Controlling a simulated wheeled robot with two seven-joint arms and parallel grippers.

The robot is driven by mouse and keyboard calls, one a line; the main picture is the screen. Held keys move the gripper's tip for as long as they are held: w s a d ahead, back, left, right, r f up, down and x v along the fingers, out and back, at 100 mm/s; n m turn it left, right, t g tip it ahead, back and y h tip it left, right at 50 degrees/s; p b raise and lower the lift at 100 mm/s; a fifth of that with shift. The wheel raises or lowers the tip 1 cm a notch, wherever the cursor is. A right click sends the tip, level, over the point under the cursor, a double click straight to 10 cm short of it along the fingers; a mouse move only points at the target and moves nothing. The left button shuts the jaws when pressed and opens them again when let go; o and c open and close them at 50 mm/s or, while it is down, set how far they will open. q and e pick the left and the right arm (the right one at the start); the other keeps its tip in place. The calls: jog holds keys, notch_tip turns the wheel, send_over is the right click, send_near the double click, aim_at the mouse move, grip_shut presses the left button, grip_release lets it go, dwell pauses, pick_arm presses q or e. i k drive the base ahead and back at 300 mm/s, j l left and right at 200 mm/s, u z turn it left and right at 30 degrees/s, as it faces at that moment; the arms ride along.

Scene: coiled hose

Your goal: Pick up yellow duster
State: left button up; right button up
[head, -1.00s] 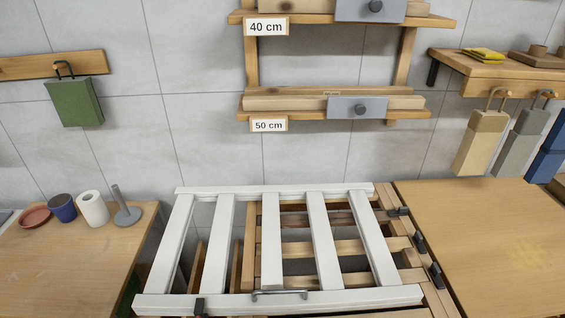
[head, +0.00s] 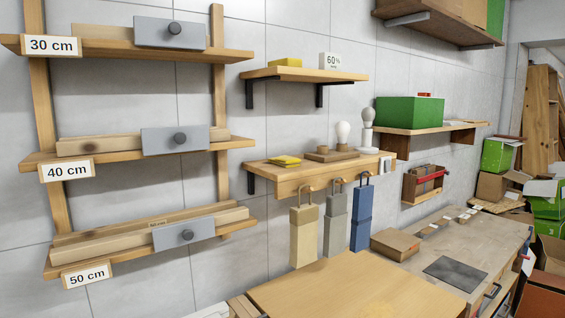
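A yellow folded cloth (head: 284,161), which looks like the duster, lies flat near the left end of the middle wooden shelf (head: 262,175). Another yellow item (head: 286,62), more block-like, sits on the small shelf above (head: 300,74); I cannot tell if it is cloth. Neither of my grippers shows in the head view.
Beige (head: 304,235), grey (head: 335,225) and blue (head: 361,215) bags hang below the middle shelf. A wooden block with knobs (head: 332,154) and bulbs stand right of the cloth. The wooden tabletop (head: 345,290) below is bare. Labelled racks (head: 150,150) stand left.

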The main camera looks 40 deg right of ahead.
aim_at(287, 161)
jog(key=z, duration=1.3)
jog(key=i+l, duration=0.1)
jog(key=l, duration=0.2)
jog(key=i+l, duration=0.15)
jog(key=l, duration=0.15)
jog(key=i+l+u, duration=0.1)
jog(key=l, duration=0.25)
jog(key=i+l, duration=0.1)
jog(key=l, duration=0.2)
